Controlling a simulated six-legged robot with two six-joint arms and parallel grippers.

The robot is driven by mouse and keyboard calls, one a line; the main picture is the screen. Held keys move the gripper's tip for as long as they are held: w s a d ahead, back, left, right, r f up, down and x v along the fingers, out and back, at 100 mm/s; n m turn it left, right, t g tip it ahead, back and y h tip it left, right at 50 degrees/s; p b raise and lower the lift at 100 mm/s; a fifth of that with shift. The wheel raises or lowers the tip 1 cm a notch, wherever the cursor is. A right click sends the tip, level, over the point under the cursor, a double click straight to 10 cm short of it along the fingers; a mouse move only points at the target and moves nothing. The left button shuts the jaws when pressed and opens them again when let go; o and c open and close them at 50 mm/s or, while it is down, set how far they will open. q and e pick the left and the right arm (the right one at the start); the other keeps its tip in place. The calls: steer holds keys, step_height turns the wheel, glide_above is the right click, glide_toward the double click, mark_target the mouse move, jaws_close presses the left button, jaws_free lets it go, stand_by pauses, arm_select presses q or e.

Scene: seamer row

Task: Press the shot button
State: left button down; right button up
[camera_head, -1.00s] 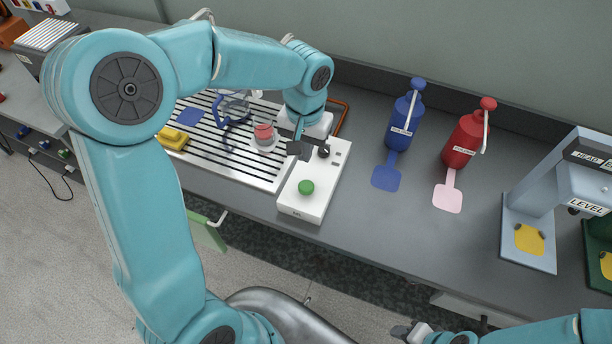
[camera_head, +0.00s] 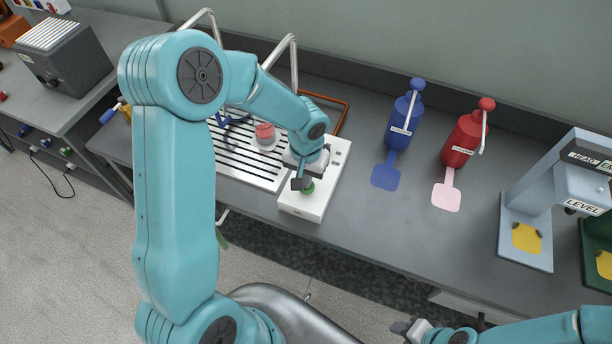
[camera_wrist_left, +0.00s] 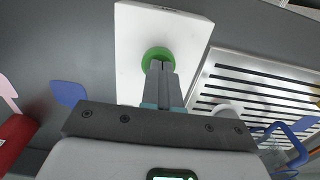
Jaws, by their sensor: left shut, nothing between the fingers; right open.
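The green shot button (camera_head: 308,188) sits on the front part of a white box (camera_head: 312,207). My left gripper (camera_head: 302,184) is shut and empty, pointing down over the button, and hides part of it. In the left wrist view the shut fingertips (camera_wrist_left: 160,66) overlap the green button (camera_wrist_left: 157,54) on the white box (camera_wrist_left: 135,50). I cannot tell whether they touch it or hang just above it. My right gripper (camera_head: 408,330) is open at the bottom edge, far from the box.
A slatted drip tray (camera_head: 255,172) with a red-topped cup (camera_head: 265,136) lies left of the box. A blue bottle (camera_head: 403,122) and a red bottle (camera_head: 466,136) stand to the right. A grey LEVEL stand (camera_head: 528,200) is farther right.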

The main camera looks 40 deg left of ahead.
arm_select(q)
steer(key=shift+f+b, duration=1.15)
steer(key=shift+b, duration=0.45)
steer(key=shift+s+r, duration=0.1)
steer(key=shift+r, duration=0.05)
steer(key=r+p, duration=0.2)
steer(key=r, duration=0.1)
steer(key=r+p, duration=0.1)
steer(key=shift+w+r, duration=0.25)
steer(key=shift+r, duration=0.05)
step_height(320, 180, up, 10)
steer(key=b, duration=0.1)
steer(key=shift+f, duration=0.2)
steer(key=shift+s, duration=0.2)
